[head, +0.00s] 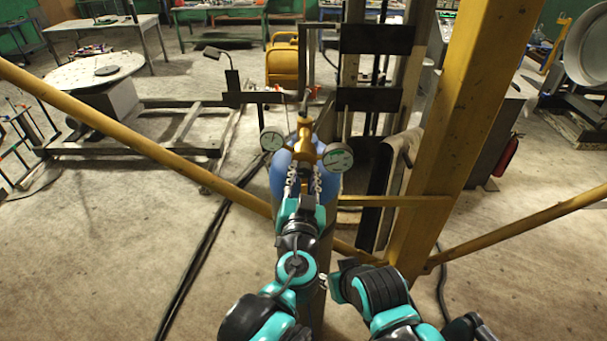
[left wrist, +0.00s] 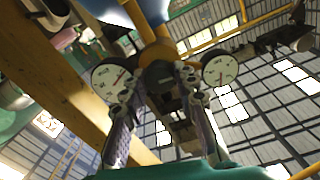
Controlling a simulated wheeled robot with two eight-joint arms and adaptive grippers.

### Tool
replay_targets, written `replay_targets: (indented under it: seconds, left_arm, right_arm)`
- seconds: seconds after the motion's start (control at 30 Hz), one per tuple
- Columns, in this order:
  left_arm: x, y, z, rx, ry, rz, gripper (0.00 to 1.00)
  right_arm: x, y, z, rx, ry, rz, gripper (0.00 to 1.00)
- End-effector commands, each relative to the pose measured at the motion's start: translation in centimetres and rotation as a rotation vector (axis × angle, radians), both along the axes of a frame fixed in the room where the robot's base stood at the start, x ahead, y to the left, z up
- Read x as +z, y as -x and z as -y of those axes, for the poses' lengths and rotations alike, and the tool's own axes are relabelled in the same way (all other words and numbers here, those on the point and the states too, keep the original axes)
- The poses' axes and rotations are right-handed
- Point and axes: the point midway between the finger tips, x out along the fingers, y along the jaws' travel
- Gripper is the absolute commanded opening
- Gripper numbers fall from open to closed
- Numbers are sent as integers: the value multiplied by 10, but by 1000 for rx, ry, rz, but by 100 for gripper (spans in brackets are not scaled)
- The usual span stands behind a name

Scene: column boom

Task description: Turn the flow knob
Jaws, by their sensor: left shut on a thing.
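A brass regulator (head: 305,135) with two round white-faced gauges (head: 272,139) sits on top of a blue-shouldered gas cylinder (head: 279,182). My left gripper (head: 304,168) reaches up to the front of the regulator, its two fingers on either side of the flow knob.
A thick yellow column (head: 445,130) stands close on the right, with slanting yellow braces (head: 130,138) on both sides. A dark metal frame rises behind the cylinder. A round-topped table (head: 95,70) stands at the far left.

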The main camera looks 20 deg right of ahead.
Motion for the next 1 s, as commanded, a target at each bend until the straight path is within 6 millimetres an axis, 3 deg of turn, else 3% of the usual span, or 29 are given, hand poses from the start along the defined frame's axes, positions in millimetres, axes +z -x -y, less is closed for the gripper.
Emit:
replay_targets:
  seconds: [1.0]
  left_arm:
    - [0,0,1,1,-894,257,0]
  right_arm:
    - [0,0,0,0,0,0,33]
